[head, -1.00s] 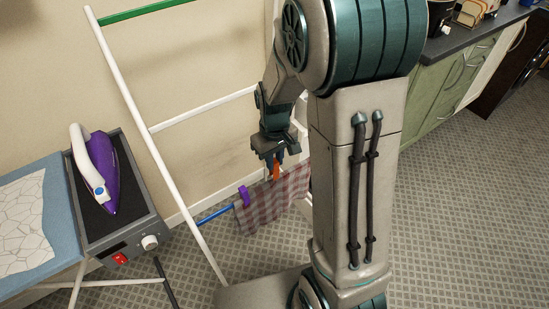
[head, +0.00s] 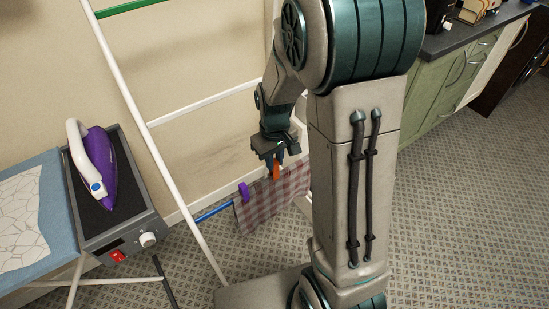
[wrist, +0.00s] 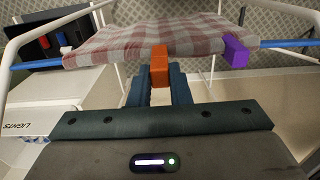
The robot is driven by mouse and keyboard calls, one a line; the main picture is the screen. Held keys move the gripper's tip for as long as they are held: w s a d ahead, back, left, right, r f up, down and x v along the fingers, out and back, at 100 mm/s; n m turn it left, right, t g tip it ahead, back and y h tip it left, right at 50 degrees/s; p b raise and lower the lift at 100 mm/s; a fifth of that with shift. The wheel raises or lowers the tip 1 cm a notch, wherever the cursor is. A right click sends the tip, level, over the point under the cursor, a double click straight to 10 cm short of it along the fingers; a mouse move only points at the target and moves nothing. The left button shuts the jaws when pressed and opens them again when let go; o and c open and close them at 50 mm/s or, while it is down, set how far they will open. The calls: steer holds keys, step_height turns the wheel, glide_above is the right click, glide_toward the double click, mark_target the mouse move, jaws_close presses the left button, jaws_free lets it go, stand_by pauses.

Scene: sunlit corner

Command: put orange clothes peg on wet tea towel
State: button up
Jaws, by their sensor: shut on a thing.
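The tea towel (head: 262,203) is red-grey checked and hangs over the blue rail of a white drying rack; it also shows in the wrist view (wrist: 115,40). A purple peg (head: 244,193) sits on the rail at the towel's edge, also in the wrist view (wrist: 235,51). My gripper (head: 275,157) is shut on the orange clothes peg (head: 277,171), which points down at the towel's top edge. In the wrist view the orange peg (wrist: 160,66) overlaps the towel's near edge between my fingers. I cannot tell whether it grips the cloth.
The rack's white frame (head: 153,130) stands by the wall, with a blue rail (head: 213,212) below. A purple iron (head: 103,170) rests on a grey station beside an ironing board (head: 40,220) at left. Green cabinets (head: 445,95) stand at right.

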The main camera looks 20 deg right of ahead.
steer(key=shift+f+b, duration=1.3)
steer(key=shift+f, duration=0.35)
steer(key=o, duration=0.8)
steer(key=shift+r, duration=0.15)
step_height(320, 180, up, 7)
steer(key=p, duration=0.5)
